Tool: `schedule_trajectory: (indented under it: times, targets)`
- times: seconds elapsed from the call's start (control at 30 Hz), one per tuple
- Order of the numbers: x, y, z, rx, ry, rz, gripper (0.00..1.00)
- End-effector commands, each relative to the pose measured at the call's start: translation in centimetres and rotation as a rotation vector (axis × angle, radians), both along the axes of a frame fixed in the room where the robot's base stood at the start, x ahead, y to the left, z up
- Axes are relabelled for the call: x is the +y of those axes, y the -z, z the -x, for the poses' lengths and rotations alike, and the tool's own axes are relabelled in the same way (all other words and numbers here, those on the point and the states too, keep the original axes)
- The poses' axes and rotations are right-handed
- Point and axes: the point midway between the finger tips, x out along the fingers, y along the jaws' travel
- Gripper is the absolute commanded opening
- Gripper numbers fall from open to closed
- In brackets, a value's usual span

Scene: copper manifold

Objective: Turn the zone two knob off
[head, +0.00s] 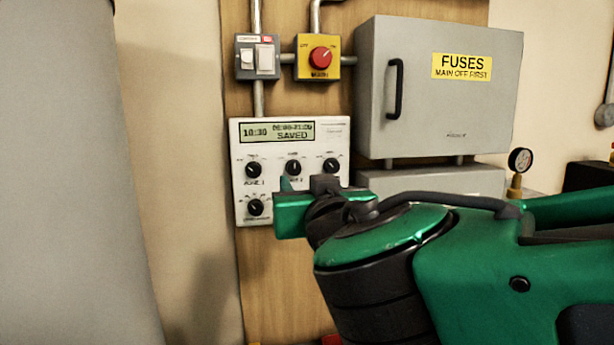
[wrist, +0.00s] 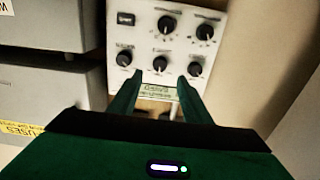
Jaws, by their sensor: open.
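The white control panel (head: 241,213) hangs on the wooden board and has a lit display and several black knobs. The zone two knob (head: 293,167) is the middle one of the upper row; its pale mark seems to point about straight up. In the wrist view, where the panel appears upside down, the zone two knob (wrist: 160,63) lies in the gap between the fingertips. My green gripper (head: 300,190) is open and empty, just below that knob in the head view. In the wrist view the fingertips (wrist: 160,78) show on either side; I cannot tell if they touch it.
Neighbouring knobs sit close by: zone one (head: 253,170) at left, another (head: 331,166) at right. Above are a red main switch (head: 320,58) and a grey switch box (head: 258,57). A grey fuse box (head: 440,90) juts out at right. A gauge (head: 520,160) stands beyond.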

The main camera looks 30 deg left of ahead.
Motion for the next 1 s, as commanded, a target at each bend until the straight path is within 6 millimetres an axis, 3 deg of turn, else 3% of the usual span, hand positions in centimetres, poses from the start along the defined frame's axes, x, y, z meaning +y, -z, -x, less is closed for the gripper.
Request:
schedule_trajectory:
  times: [0.3,0.5,0.93,0.97,1.0]
  targets:
    - [3.6,0.1,-4.4,-0.001,0.004,0.002,0.44]
    - [5.1,0.1,-6.3,0.001,0.003,0.002,0.44]
    - [5.8,0.1,-7.0,0.0,0.001,0.001,0.44]
    - [5.7,0.1,-7.0,0.001,0.001,0.002,0.42]
    - [5.7,0.1,-7.0,0.001,0.002,0.002,0.32]
